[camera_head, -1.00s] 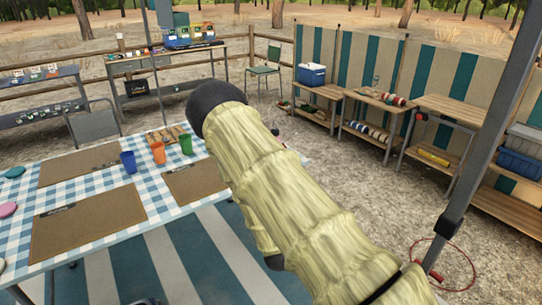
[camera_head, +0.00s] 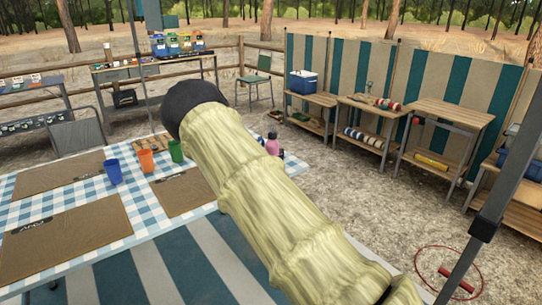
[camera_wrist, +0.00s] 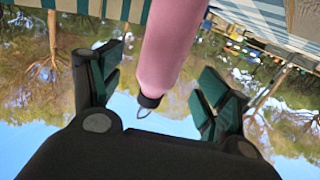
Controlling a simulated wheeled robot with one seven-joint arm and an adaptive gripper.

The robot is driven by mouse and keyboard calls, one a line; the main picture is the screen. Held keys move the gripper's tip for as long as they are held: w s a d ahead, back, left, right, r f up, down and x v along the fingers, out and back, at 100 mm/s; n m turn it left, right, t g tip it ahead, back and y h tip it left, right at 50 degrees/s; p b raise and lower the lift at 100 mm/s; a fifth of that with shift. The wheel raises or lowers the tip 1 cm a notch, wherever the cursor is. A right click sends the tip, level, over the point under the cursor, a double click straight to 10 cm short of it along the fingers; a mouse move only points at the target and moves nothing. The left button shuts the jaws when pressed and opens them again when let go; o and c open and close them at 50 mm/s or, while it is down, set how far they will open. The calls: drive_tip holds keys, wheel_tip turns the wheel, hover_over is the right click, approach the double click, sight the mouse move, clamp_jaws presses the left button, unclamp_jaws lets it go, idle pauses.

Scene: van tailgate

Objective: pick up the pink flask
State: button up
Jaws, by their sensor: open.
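The pink flask (camera_head: 272,144) stands near the far right edge of the checked table (camera_head: 85,212), just right of my arm in the head view. It also shows large in the wrist view (camera_wrist: 172,45), which is upside down, with its dark cap and a thin loop. My gripper (camera_wrist: 160,86) is open, with a dark finger with green pads on each side of the flask in the picture. I cannot tell how deep the flask is between them, and no contact shows. In the head view my sleeved arm hides the gripper.
Small dark-topped items (camera_head: 281,154) stand close beside the flask. A blue cup (camera_head: 113,171), an orange cup (camera_head: 146,160) and a green cup (camera_head: 176,151) stand left of my arm, near brown mats (camera_head: 65,238). A pole (camera_head: 490,215) rises at the right.

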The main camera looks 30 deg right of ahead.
sight(271, 141)
drive_tip(key=shift+r+p+x, duration=0.15)
drive_tip(key=shift+x, duration=1.25)
drive_tip(key=shift+r+p+x, duration=0.1)
drive_tip(key=shift+p+x, duration=0.05)
drive_tip(key=shift+x, duration=1.25)
drive_tip(key=c, duration=1.3)
drive_tip(key=shift+r, duration=0.15)
drive_tip(key=shift+r, duration=0.6)
wheel_tip(271, 141, up, 2)
drive_tip(key=shift+r, duration=0.15)
drive_tip(key=s+a, duration=0.1)
drive_tip(key=a, duration=0.4)
drive_tip(key=s+a+r, duration=0.1)
drive_tip(key=s+a, duration=0.1)
drive_tip(key=a, duration=0.3)
drive_tip(key=s+a+b, duration=0.1)
drive_tip(key=a, duration=0.4)
drive_tip(key=shift+s+a+r, duration=0.15)
drive_tip(key=shift+s+a, duration=0.1)
